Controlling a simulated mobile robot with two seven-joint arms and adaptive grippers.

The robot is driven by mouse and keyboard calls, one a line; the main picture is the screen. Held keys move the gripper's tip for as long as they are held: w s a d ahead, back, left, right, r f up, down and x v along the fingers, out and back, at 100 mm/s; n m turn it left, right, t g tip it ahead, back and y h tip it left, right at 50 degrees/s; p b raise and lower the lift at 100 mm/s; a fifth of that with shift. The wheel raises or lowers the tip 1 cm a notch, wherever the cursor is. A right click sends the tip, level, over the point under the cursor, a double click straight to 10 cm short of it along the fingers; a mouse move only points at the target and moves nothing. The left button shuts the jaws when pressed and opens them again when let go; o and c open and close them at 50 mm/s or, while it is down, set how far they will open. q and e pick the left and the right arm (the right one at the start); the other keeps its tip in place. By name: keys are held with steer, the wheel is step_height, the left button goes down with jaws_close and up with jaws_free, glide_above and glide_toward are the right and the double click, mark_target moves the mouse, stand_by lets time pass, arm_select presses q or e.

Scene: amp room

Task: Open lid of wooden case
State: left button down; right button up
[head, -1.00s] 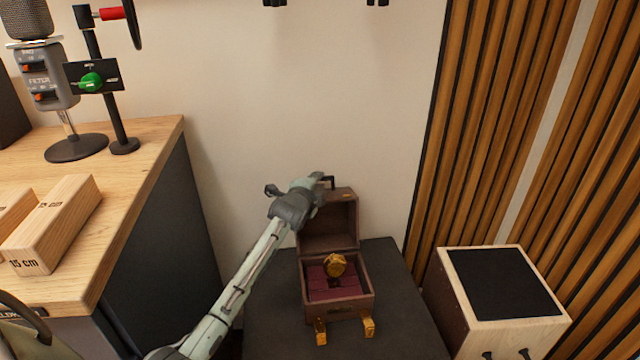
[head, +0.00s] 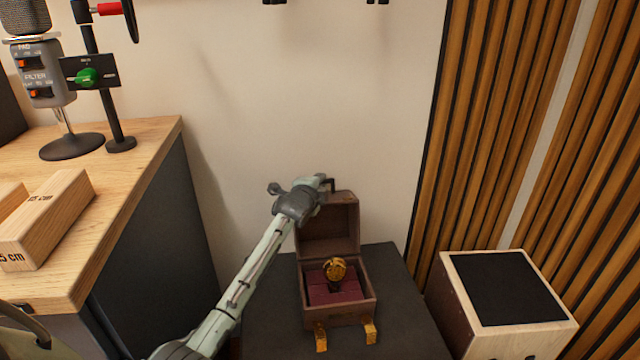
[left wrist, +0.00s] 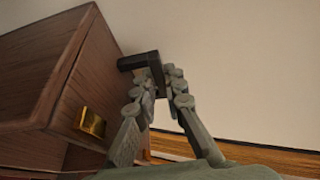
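The wooden case (head: 342,316) stands on a dark stand (head: 280,325) against the wall. Its lid (head: 335,229) is raised about upright at the back, leaving the case open. A gold object (head: 335,269) sits on the dark red lining inside. Gold latches (head: 320,337) stick out at the front. My left gripper (head: 320,185) is at the top of the lid, its fingers around the black handle (head: 332,184). In the left wrist view, the fingers (left wrist: 160,82) close on the handle (left wrist: 138,61), beside the lid's brown side (left wrist: 60,60). My right gripper is not in view.
A wooden desk (head: 120,190) with a microphone (head: 40,75) and wooden blocks (head: 45,220) stands at left. A box with a black top (head: 505,288) is at right, before a slatted wall panel (head: 500,120). The wall above the case is clear.

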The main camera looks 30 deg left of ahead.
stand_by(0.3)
arm_select(q)
steer(key=shift+s+d, duration=0.15)
steer(key=shift+s, duration=0.1)
steer(key=s+d+r+t+b, duration=0.1)
steer(key=s+d+r+m+t+y+b, duration=0.1)
steer(key=s, duration=0.1)
steer(key=shift+d, duration=0.1)
steer(key=shift+s+d+r+t+p, duration=0.3)
steer(key=shift+s+d+r+p, duration=0.4)
steer(key=shift+s, duration=0.15)
steer(key=shift+s+d+f, duration=0.1)
steer(key=shift+s+d, duration=0.05)
steer(key=shift+s, duration=0.1)
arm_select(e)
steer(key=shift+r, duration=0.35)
arm_select(q)
steer(key=c, duration=1.9)
jaws_free()
steer(key=v, duration=1.2)
